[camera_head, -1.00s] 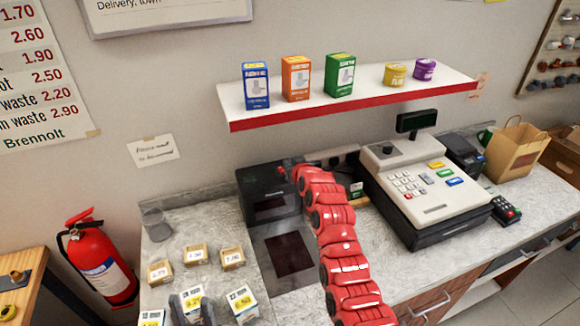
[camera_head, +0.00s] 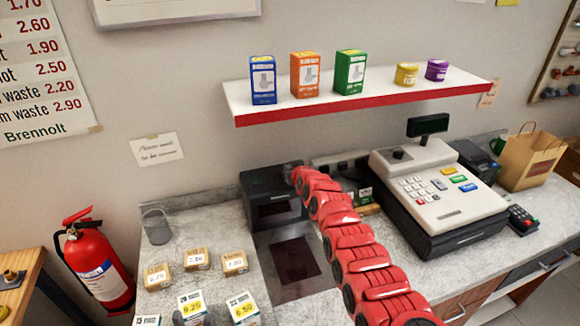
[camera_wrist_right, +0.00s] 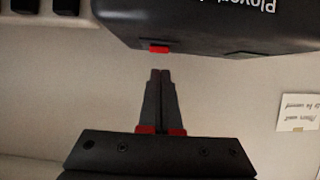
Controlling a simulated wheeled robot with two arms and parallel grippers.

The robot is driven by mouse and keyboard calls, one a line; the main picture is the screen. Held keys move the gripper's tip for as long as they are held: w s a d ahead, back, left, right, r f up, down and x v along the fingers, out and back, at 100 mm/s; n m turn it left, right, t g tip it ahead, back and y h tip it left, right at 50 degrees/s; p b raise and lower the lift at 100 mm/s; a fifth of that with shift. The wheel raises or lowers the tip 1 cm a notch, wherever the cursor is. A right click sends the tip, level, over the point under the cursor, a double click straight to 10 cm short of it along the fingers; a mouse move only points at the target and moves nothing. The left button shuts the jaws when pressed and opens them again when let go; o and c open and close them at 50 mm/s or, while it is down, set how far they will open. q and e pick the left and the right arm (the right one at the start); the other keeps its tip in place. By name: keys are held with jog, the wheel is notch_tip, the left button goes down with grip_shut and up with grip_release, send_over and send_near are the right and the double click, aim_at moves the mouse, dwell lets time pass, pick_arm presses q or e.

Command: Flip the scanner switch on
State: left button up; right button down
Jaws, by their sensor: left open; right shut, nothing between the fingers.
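The scanner is a black box (camera_head: 273,195) on the counter against the wall. In the right wrist view its black body (camera_wrist_right: 215,22) appears upside down at the top, with a small red switch (camera_wrist_right: 159,49) on its edge. My right gripper (camera_wrist_right: 160,72) is shut and empty, its fingertips a short gap from the switch and lined up with it. In the head view my red right arm reaches to the scanner's upper right corner and hides the gripper tips. Only a dark part of what seems my left gripper (camera_head: 190,319) shows at the bottom edge.
A cash register (camera_head: 430,190) stands right of the scanner. A shelf (camera_head: 370,105) with boxes and tins hangs above. A fire extinguisher (camera_head: 97,262) is farther left.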

jog(key=shift+s+d+f, duration=0.1)
jog(key=shift+s+f, duration=0.05)
jog(key=shift+f, duration=0.5)
